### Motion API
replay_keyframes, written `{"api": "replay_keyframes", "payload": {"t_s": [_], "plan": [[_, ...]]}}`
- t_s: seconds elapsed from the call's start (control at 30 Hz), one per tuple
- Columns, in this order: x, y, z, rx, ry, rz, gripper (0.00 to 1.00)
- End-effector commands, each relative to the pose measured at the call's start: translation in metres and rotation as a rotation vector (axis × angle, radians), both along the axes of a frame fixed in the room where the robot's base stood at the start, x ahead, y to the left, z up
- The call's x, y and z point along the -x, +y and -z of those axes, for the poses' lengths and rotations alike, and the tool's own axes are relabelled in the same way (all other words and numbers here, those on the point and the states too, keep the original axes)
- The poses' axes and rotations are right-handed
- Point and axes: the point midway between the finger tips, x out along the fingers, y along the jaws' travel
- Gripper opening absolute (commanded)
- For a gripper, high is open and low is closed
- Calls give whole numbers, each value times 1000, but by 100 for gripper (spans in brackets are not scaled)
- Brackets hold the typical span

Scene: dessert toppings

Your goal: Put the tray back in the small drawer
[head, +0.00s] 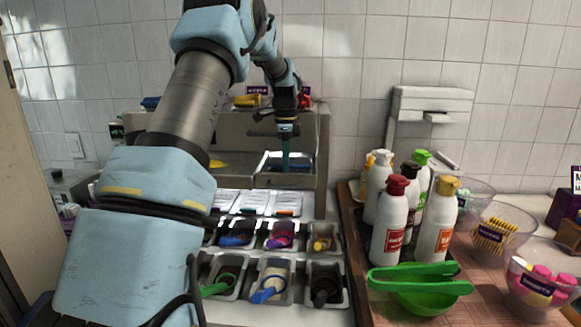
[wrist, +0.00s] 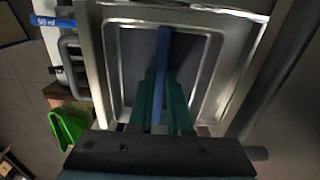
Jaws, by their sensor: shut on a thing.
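A metal tray (wrist: 207,83) with a bright silver rim and a dark inside fills much of the wrist view. It also shows at the grey drawer unit's opening in the head view (head: 268,160). My gripper (head: 286,160) points down at the tray, its green fingers close together. In the wrist view my gripper (wrist: 163,100) is shut on a narrow blue bar (wrist: 163,48) along the tray's middle; whether the bar is part of the tray is unclear. The drawer front (head: 268,181) stands below the tray. How deep the tray sits is hidden.
Several topping trays with coloured scoops stand in front of the unit, one with a blue scoop (head: 236,240). To the right, a wooden board (head: 352,222) holds sauce bottles (head: 391,218), green tongs (head: 420,277) and clear bowls (head: 497,232). A tiled wall stands close behind.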

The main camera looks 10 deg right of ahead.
Motion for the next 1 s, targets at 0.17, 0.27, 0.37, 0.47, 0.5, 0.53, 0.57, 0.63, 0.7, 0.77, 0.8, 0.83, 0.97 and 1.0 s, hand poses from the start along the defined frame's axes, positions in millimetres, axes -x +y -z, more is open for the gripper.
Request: {"api": "replay_keyframes", "payload": {"t_s": [0.17,0.27,0.37,0.47,0.5,0.53,0.57,0.63,0.7,0.77,0.8,0.83,0.97,1.0], "plan": [[0,-1,-1,0,0,0,0],[0,-1,2,0,0,0,0],[0,-1,2,0,0,0,26],[0,-1,2,0,1,0,37],[0,-1,2,0,1,0,42],[0,-1,2,0,0,0,45],[0,-1,2,0,1,0,47],[0,-1,2,0,1,0,47],[0,-1,2,0,1,0,47],[0,-1,2,0,0,0,47],[0,-1,1,0,0,0,47],[0,-1,0,0,0,0,47],[-1,-1,-11,2,-3,0,47],[-1,-1,-16,2,-3,0,47]]}}
